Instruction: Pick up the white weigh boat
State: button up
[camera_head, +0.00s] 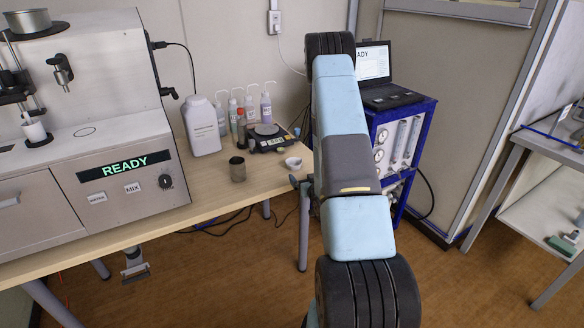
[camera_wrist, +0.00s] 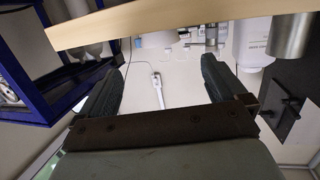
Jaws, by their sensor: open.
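The white weigh boat (camera_head: 293,163) is a small pale dish on the wooden table (camera_head: 222,193), near its right end, in the head view. My gripper (camera_wrist: 164,66) shows in the wrist view with its two dark fingers wide apart and nothing between them. In the head view my arm hides most of the gripper, which is near the table's right end and apart from the boat. The wrist picture is upside down, with the table edge along the top. A pale shape by that edge may be the boat; I cannot tell surely.
A metal cup (camera_head: 237,169) stands left of the boat. Behind are a balance (camera_head: 268,138), a white bottle (camera_head: 202,127) and several wash bottles. The large analyser (camera_head: 110,170) fills the table's left. A blue rack (camera_head: 399,144) with a laptop (camera_head: 388,95) stands right.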

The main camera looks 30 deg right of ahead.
aim_at(292, 161)
jog(key=x, duration=1.3)
jog(key=shift+w+f, duration=0.1)
jog(key=shift+w, duration=0.25)
jog(key=shift+c, duration=0.4)
jog(key=c, duration=0.8)
